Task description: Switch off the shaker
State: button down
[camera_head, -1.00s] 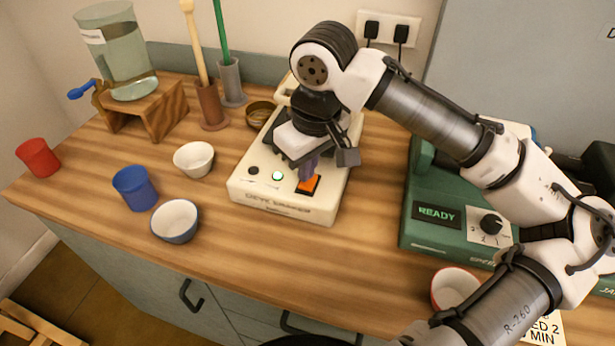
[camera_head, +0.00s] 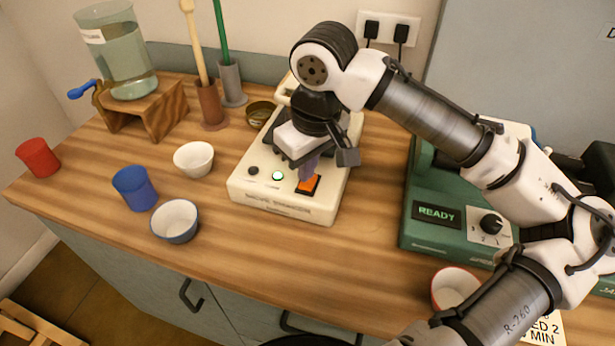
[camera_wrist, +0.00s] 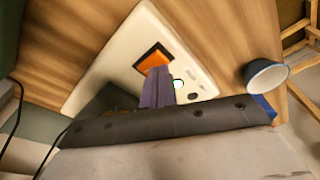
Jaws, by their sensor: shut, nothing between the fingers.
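The shaker (camera_head: 262,196) is a cream box on the wooden table, with a dark knob, a lit pale green lamp (camera_head: 278,176) and an orange rocker switch (camera_head: 309,184) on its front panel. My gripper (camera_head: 306,172) points down over the panel, with its shut fingertips at the orange switch. In the wrist view the purple-grey fingers (camera_wrist: 157,86) are together beside the orange switch (camera_wrist: 153,60), overlapping its edge. I cannot tell whether they touch it. The lamp (camera_wrist: 178,85) shows just beside the fingers. The rear of the shaker is partly hidden by my arm.
A green machine (camera_head: 432,222) reading READY stands to the right. White bowls (camera_head: 194,158), a blue cup (camera_head: 135,188) and a red cup (camera_head: 38,157) stand to the left. A red-rimmed cup (camera_head: 455,288) is near the front edge. The table in front of the shaker is clear.

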aim_at(307, 185)
jog(key=shift+f+b, duration=0.5)
jog(key=shift+f, duration=0.35)
dwell(0.3)
jog(key=shift+r, duration=0.1)
notch_tip(307, 185, up, 7)
jog(key=p, duration=0.7)
jog(key=shift+s, duration=0.1)
dwell(0.5)
